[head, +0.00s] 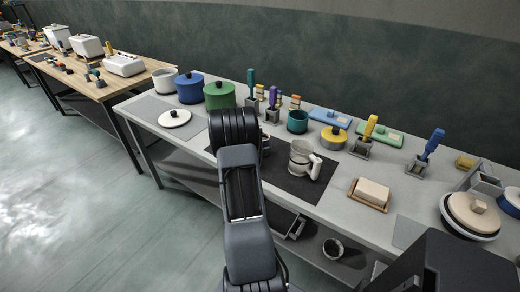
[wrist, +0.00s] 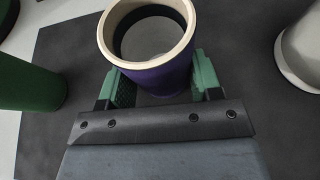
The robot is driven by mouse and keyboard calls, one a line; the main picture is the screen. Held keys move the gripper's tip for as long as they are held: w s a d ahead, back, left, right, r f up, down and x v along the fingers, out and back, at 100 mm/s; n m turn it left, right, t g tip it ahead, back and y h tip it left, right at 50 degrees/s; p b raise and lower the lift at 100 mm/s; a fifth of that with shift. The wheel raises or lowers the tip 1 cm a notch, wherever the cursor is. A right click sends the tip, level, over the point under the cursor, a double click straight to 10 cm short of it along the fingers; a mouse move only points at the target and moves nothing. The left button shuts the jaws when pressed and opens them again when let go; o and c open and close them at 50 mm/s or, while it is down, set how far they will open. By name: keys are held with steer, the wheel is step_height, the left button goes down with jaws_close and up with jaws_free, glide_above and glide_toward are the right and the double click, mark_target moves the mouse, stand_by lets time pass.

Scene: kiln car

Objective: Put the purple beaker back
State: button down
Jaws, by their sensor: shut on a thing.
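The purple beaker (wrist: 160,77) has a pale cream rim and shows in the wrist view, with its open top toward the camera. My gripper (wrist: 163,88) is shut on it, one green finger pad on each side of the beaker's wall. The dark mat (wrist: 75,60) lies below; I cannot tell whether the beaker touches it. The dark mat also shows in the head view (head: 321,185). There my arm hides the gripper and most or all of the beaker.
A pale jug (head: 302,158) stands on the mat to the right of my arm. A green pot (head: 219,95), a blue pot (head: 190,88) and a white lid (head: 174,117) are to the left. A teal pot (head: 297,122) and a yellow pot (head: 333,139) stand behind. A butter dish (head: 371,194) is right.

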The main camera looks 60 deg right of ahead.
steer(key=shift+c, duration=1.1)
jaws_free()
steer(key=shift+a, duration=0.15)
steer(key=shift+p+v, duration=0.8)
steer(key=shift+v, duration=3.05)
steer(key=shift+r, duration=0.1)
steer(key=v, duration=1.4)
